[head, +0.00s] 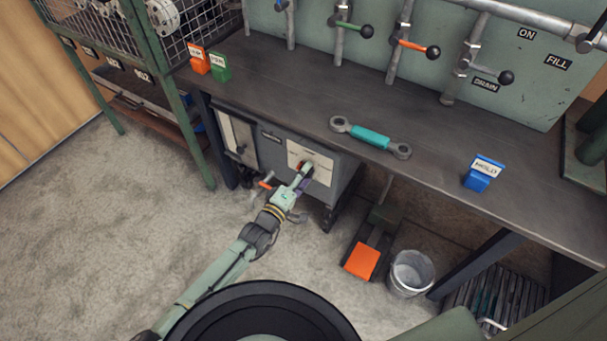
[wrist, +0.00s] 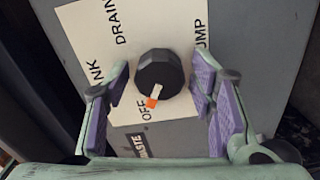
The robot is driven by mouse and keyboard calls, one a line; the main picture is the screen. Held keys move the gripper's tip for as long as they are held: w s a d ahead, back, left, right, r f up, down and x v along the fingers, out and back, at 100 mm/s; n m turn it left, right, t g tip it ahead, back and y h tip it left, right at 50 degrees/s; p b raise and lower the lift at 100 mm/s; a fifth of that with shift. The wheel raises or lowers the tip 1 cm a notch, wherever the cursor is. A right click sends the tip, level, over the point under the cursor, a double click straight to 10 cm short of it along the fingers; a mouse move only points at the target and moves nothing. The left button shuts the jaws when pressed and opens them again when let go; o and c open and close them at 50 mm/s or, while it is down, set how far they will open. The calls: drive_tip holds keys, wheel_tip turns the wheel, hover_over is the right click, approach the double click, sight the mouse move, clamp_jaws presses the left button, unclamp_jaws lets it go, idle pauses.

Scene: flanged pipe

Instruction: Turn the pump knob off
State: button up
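The pump knob (wrist: 161,70) is black and faceted, on a white plate (wrist: 85,25) lettered DRAIN, PUMP, OFF and a partly hidden word ending in NK. Its white pointer with an orange tip points down toward the OFF lettering in the wrist view. My gripper (wrist: 160,83) is open, with a purple-padded finger on each side of the knob and a visible gap to each. In the head view my gripper (head: 303,178) is at the white plate (head: 297,150) on the grey cabinet (head: 262,147) under the bench, covering much of the knob.
The bench top (head: 290,100) overhangs the cabinet. On it are a teal-handled bar (head: 370,137), a blue HOLD block (head: 484,172), and orange (head: 199,62) and green (head: 220,68) blocks. An orange pedal (head: 361,260) and a bucket (head: 411,273) stand on the floor to the right.

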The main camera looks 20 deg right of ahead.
drive_tip(key=shift+o, duration=0.3)
drive_tip(key=v, duration=1.2)
